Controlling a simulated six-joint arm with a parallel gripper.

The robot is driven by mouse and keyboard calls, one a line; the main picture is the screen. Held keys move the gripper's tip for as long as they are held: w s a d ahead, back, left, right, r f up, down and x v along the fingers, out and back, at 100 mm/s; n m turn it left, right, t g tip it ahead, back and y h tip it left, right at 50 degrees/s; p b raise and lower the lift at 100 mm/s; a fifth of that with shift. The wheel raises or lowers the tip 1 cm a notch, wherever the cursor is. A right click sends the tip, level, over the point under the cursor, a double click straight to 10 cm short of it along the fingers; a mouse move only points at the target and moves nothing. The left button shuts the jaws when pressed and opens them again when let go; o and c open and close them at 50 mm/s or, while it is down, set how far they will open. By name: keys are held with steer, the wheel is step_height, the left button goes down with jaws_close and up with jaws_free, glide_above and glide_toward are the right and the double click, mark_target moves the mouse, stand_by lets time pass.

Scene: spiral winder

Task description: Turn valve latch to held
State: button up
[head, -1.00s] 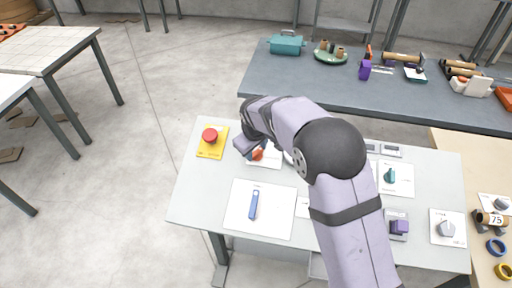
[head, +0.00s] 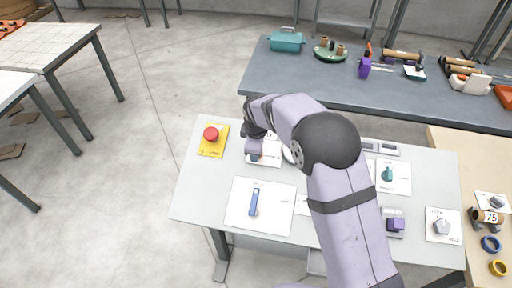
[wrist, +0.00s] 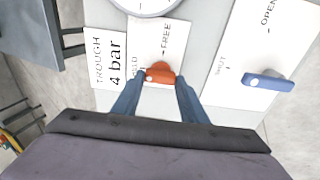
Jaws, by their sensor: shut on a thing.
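The valve latch is a small orange-red lever (wrist: 160,72) on a white card (wrist: 165,40). In the wrist view the card reads FREE above the lever, and a partly hidden word stands to its left. The lever lies roughly crosswise, with a pale spot near its left end. My gripper (wrist: 160,82) has its two blue-grey fingers on either side of the lever and is shut on it. In the head view my gripper (head: 254,150) is over the card and hides most of the lever.
A round gauge (wrist: 146,3) stands just beyond the card. A blue lever (wrist: 268,82) on an OPEN/SHUT panel lies to the right. In the head view a red button (head: 211,133) on a yellow plate is left of my gripper. Bare table lies between them.

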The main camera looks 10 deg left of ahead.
stand_by(0.4)
steer(key=o, duration=1)
steer(key=shift+o, duration=0.2)
steer(key=shift+r, duration=0.15)
steer(key=b+v, duration=0.3)
steer(key=v, duration=0.4)
